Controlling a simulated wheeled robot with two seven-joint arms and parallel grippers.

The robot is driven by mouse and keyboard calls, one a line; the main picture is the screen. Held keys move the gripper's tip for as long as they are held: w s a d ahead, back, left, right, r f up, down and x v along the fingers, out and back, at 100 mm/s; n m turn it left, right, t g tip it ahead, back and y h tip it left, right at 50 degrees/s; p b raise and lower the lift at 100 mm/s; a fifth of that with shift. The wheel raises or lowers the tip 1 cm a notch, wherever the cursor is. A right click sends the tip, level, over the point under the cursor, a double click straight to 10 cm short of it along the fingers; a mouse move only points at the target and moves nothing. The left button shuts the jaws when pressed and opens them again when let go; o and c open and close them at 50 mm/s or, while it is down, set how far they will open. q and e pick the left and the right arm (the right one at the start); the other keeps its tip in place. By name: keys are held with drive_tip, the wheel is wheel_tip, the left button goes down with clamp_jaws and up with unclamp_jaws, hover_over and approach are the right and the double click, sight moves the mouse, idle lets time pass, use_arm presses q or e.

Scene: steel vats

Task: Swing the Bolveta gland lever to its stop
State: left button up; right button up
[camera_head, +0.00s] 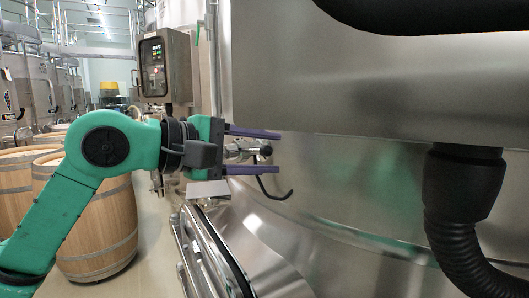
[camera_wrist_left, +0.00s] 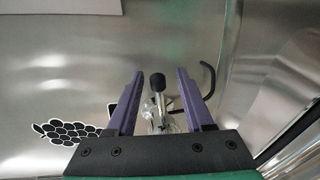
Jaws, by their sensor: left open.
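A small steel fitting with a black-tipped lever (camera_head: 265,151) stands out from the steel vat wall. In the left wrist view the black tip (camera_wrist_left: 158,82) and the steel fitting below it lie between my fingers. A thin black hooked rod (camera_head: 270,190) curves beside the fitting; in the left wrist view it is right of the right finger (camera_wrist_left: 209,75). My left gripper (camera_head: 282,164) is open, its purple fingers above and below the fitting in the head view. I cannot tell whether either finger touches it. My right gripper is not in view.
The large steel vat (camera_head: 400,190) fills the right side. A rounded steel hatch (camera_head: 255,240) projects below my gripper. A control box (camera_head: 165,65) hangs behind my arm. Wooden barrels (camera_head: 100,225) stand at left; some floor shows between them and the vat.

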use_arm(q)
drive_tip(key=shift+s+a, duration=0.2)
drive_tip(key=shift+a, duration=0.15)
drive_tip(key=b+v, duration=0.3)
drive_tip(key=v, duration=1)
drive_tip(key=shift+s+a+b, duration=0.2)
drive_tip(key=shift+s+b, duration=0.15)
drive_tip(key=shift+r, duration=0.1)
